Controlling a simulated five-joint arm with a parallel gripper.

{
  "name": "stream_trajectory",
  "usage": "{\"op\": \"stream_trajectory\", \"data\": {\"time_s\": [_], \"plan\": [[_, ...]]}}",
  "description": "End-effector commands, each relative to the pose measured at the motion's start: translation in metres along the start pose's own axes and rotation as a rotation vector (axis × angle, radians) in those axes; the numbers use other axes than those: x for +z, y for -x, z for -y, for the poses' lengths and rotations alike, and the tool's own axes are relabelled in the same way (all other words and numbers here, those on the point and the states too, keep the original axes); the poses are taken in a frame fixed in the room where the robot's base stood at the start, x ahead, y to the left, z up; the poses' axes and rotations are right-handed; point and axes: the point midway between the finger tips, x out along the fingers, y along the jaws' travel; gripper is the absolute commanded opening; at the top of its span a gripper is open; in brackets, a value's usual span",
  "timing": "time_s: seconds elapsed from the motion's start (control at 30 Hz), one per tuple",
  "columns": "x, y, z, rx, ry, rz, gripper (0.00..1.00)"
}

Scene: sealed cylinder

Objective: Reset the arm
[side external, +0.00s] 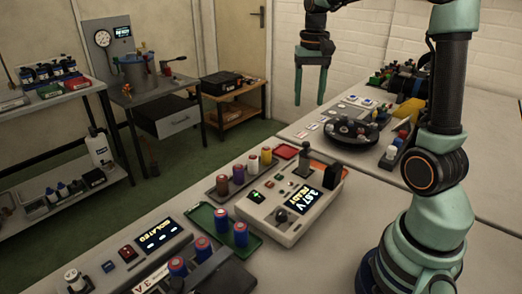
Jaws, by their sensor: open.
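My gripper (310,98) hangs in the upper middle of the side external view with its fingers pointing down. It is open, with nothing between the fingers. It is well above the bench, apart from everything there. My arm comes up from the right side of the picture and bends over the top edge, where part of it is out of view.
A tester with a lit display (318,201) stands mid-bench. A green tray (222,222) holds blue-and-red cylinders. A grey rack (222,183) holds several coloured cylinders. A round dark carousel (350,133) is behind. A lit "ISOLATED" panel (158,236) is front left.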

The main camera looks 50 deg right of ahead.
Motion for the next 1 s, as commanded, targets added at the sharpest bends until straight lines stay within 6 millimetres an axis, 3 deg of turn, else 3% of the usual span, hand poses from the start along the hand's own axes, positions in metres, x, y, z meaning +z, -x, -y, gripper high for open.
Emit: {"op": "stream_trajectory", "data": {"time_s": [0.37, 0.67, 0.8, 1.0], "plan": [[0.010, 0.004, 0.007, -0.009, 0.043, -0.025, 0.59], [0.084, 0.018, 0.049, -0.081, 0.362, -0.213, 0.59], [0.121, 0.016, 0.062, -0.124, 0.526, -0.310, 0.59], [0.160, 0.006, 0.071, -0.173, 0.699, -0.417, 0.59]]}}
